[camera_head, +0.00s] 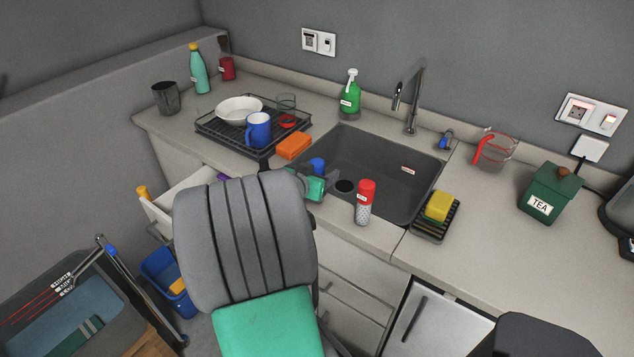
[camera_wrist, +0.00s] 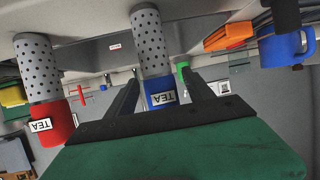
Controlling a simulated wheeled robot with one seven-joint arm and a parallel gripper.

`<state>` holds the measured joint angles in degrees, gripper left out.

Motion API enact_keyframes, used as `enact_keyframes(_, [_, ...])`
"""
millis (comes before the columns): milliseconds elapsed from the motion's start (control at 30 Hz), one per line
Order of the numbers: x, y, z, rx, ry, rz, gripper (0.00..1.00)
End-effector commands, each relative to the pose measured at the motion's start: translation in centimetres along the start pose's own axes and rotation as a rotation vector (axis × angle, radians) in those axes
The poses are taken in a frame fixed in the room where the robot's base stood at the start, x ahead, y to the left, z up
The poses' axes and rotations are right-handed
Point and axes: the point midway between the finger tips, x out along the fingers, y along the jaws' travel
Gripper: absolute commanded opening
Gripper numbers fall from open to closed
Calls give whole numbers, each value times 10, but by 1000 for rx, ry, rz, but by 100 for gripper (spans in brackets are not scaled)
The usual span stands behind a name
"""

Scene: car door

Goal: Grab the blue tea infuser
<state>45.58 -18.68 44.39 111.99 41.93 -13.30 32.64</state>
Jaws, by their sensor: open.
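The blue tea infuser (camera_wrist: 161,92) has a blue cap labelled TEA and a grey perforated body. It shows upside down in the wrist view, between my fingers. In the head view only its blue cap (camera_head: 317,165) shows at the sink's near left edge; my gripper hides the rest. My gripper (camera_head: 322,181) is open at the infuser. In the wrist view its two black fingers (camera_wrist: 162,74) lie on either side of the blue cap, and contact cannot be told. A similar red-capped infuser (camera_head: 366,202) stands to the right; it also shows in the wrist view (camera_wrist: 50,122).
The dark sink (camera_head: 385,160) lies behind the infusers. An orange sponge (camera_head: 294,146) and a dish rack (camera_head: 208,125) with a blue mug (camera_head: 258,131) are to the left. A yellow sponge (camera_head: 438,206) is to the right. A drawer (camera_head: 165,205) stands open below.

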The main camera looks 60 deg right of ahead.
Motion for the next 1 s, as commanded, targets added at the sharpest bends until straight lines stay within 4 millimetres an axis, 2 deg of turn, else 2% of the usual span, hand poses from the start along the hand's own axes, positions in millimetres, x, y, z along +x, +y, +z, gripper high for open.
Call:
enact_keyframes(100, [14, 0, 0, -2, -2, 1, 61])
enact_keyframes(333, [16, -1, 1, -2, -2, -2, 61])
enact_keyframes(1000, [16, -1, 1, -2, -2, -3, 6])
